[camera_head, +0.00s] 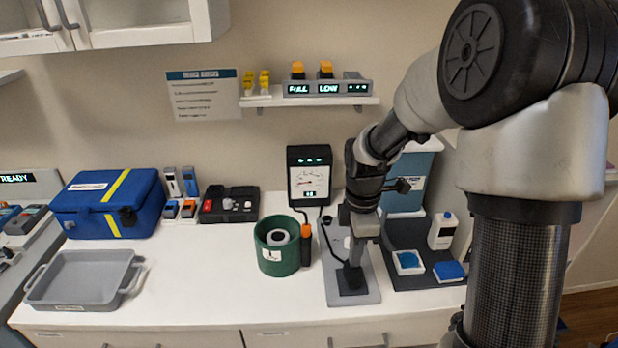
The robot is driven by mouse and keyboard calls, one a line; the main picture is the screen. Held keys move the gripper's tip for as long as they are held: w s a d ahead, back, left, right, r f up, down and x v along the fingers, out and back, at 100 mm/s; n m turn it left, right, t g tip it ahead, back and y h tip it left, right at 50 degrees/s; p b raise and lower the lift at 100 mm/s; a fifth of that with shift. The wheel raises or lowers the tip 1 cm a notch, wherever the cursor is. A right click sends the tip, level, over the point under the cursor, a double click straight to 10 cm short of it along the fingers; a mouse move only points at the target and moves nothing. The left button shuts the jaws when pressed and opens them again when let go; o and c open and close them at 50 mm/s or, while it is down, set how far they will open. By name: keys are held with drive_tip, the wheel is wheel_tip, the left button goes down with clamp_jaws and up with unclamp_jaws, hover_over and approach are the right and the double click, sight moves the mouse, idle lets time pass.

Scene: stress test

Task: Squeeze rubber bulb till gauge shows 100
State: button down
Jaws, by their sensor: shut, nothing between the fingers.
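The gauge (309,182) is a black upright box with a white dial and small lit digits, at the back of the counter. Its needle and digits are too small to read. A dark hose or cord runs from near it toward the grey plate (369,294) in front. My gripper (356,264) points down over this plate, shut and empty, close to a black block (351,281) on it. A small black knob-like piece (327,221) stands to its left. I cannot clearly make out the rubber bulb; my gripper hides part of the plate.
A green tub (268,256) and an orange-topped black tool (306,246) stand left of the plate. A dark mat (412,238) with a white bottle (442,231) lies right. A grey tray (62,283) and blue case (85,217) are far left. The front counter between tray and tub is clear.

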drive_tip(key=shift+f+b, duration=0.7)
drive_tip(key=shift+f, duration=0.5)
drive_tip(key=shift+r+p, duration=1.1)
drive_tip(key=shift+r, duration=0.15)
drive_tip(key=shift+f, duration=0.1)
drive_tip(key=shift+f+b, duration=0.85)
drive_tip(key=shift+f, duration=0.4)
drive_tip(key=shift+r+p, duration=1.1)
drive_tip(key=shift+r, duration=0.2)
drive_tip(key=shift+f, duration=0.15)
drive_tip(key=shift+p, duration=0.3)
drive_tip(key=shift+r, duration=0.2)
